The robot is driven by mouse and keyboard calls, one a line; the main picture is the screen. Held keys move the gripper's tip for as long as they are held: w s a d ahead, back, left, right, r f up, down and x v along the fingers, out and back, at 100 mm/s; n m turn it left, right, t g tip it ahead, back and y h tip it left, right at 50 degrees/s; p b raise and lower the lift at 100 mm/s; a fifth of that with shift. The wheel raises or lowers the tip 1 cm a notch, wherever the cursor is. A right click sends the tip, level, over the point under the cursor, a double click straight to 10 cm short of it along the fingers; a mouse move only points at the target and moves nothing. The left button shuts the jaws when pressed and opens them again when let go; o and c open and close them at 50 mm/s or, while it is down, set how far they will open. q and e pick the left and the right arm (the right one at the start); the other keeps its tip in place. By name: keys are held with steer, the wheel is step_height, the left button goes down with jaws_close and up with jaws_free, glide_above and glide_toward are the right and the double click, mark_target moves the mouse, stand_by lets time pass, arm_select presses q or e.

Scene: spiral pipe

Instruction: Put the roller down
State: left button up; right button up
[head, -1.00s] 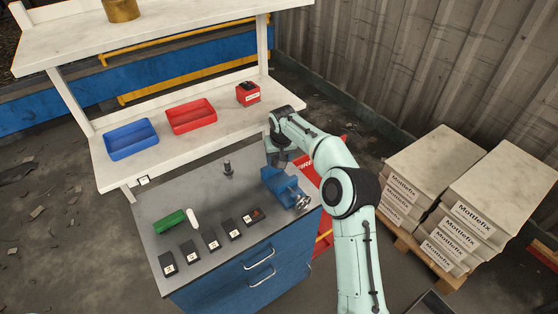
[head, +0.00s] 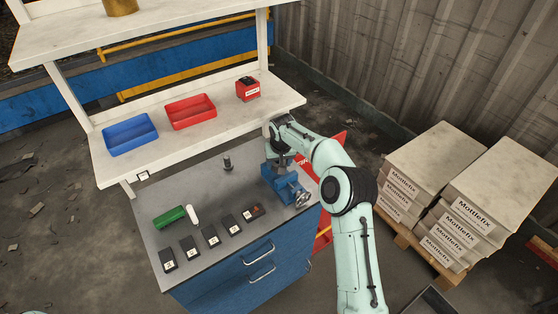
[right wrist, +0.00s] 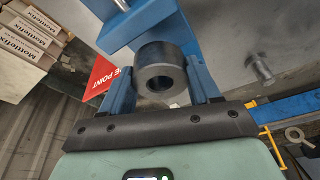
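The roller (right wrist: 158,72) is a short dark grey cylinder with a round hole in its end. In the right wrist view it sits between the blue fingers of my right gripper (right wrist: 160,82), which is shut on it. In the head view my right gripper (head: 284,160) points down at the blue vise (head: 282,186), near the right end of the grey workbench top (head: 190,185). The vise also shows beside the roller in the right wrist view (right wrist: 140,22). I cannot tell whether the roller touches it. My left gripper is not in view.
A small upright dark post (head: 227,163) stands on the bench. A green roll (head: 170,215), a white cylinder (head: 193,215) and several dark labelled tiles (head: 211,237) lie in front. A blue tray (head: 130,135), red tray (head: 190,111) and red box (head: 248,89) sit on the shelf.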

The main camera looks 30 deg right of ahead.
steer(key=o, duration=0.4)
steer(key=shift+r, duration=0.15)
steer(key=v, duration=0.6)
steer(key=shift+w, duration=0.3)
steer(key=s, duration=0.1)
steer(key=s+b, duration=0.1)
steer(key=s+a+f+b, duration=0.1)
steer(key=shift+s, duration=0.15)
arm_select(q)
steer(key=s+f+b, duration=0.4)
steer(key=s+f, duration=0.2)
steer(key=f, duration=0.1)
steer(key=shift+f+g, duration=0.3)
arm_select(e)
steer(key=s+a, duration=0.1)
steer(key=s, duration=0.4)
steer(key=s+a+r, duration=0.1)
steer(key=s, duration=0.2)
steer(key=shift+s+a, duration=0.25)
steer(key=shift+a, duration=0.05)
